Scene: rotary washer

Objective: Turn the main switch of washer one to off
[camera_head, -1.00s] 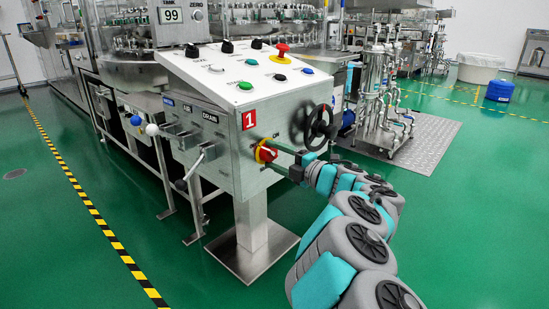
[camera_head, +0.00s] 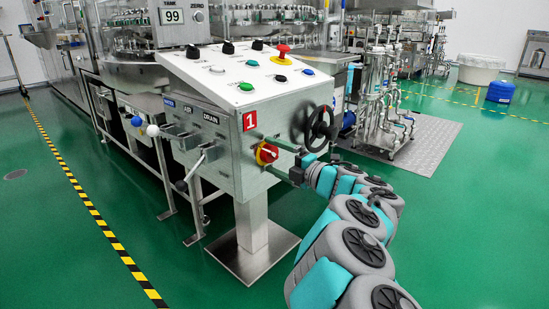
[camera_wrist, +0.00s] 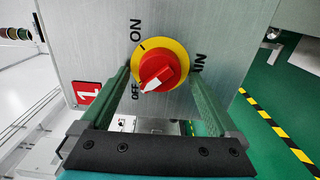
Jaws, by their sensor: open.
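The main switch (camera_wrist: 160,68) is a red knob on a yellow disc, on the side of the panel marked with a red 1. In the wrist view its white pointer tip aims down and a little left, close to the OFF label (camera_wrist: 136,90) and away from the ON label (camera_wrist: 136,28). It also shows in the head view (camera_head: 267,154), where the pointer is too small to read. My gripper (camera_wrist: 160,78) is open, with one green finger on each side of the knob and gaps between. It also shows in the head view (camera_head: 268,152).
A black handwheel (camera_head: 318,127) sits on the same panel, close right of my gripper. The sloped control box (camera_head: 215,110) carries several buttons and a red emergency stop (camera_head: 283,52). Green floor (camera_head: 90,260) is clear in front.

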